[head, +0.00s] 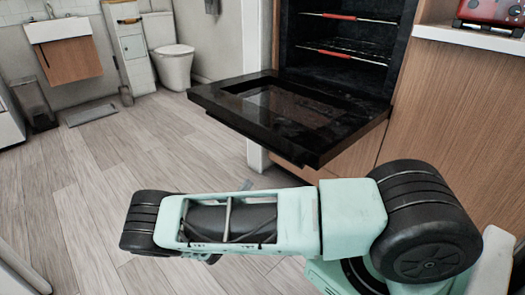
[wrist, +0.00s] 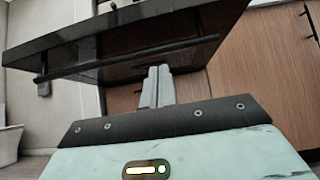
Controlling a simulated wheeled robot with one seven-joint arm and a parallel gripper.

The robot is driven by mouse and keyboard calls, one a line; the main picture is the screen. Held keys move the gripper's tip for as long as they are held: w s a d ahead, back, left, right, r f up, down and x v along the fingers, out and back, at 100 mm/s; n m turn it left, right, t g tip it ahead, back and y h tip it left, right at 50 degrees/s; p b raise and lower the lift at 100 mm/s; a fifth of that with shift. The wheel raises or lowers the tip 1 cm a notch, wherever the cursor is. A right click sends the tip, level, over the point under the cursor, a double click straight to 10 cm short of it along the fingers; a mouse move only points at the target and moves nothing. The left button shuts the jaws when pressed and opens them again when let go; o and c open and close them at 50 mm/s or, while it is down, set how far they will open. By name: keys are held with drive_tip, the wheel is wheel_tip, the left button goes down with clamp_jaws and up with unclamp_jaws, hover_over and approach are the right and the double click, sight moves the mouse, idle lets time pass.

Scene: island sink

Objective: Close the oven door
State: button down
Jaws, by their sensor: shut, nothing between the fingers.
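The black oven door (head: 290,115) is swung down open, lying about level in front of the oven (head: 345,45) in the head view. In the wrist view the oven door (wrist: 125,40) hangs above and beyond my gripper, with its dark bar handle (wrist: 130,62) along its underside. My gripper (wrist: 158,72) is shut and empty, its fingertips below the door near the handle. I cannot tell whether they touch it. In the head view my arm crosses in front of and below the door, and the gripper's fingers are mostly hidden.
Wooden cabinet panels (head: 455,115) flank the oven on the right, with a white counter (head: 470,38) and a red appliance (head: 490,14) above. A toilet (head: 172,60) and small sink (head: 58,30) stand at the back left. The wood floor (head: 95,165) at left is clear.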

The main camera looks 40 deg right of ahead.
drive_tip(key=a+r+b+x, duration=0.1)
drive_tip(key=a+r+x, duration=0.1)
drive_tip(key=x, duration=1)
drive_tip(key=shift+d+r+b, duration=0.15)
drive_tip(key=shift+b, duration=0.15)
drive_tip(key=shift+r, duration=0.1)
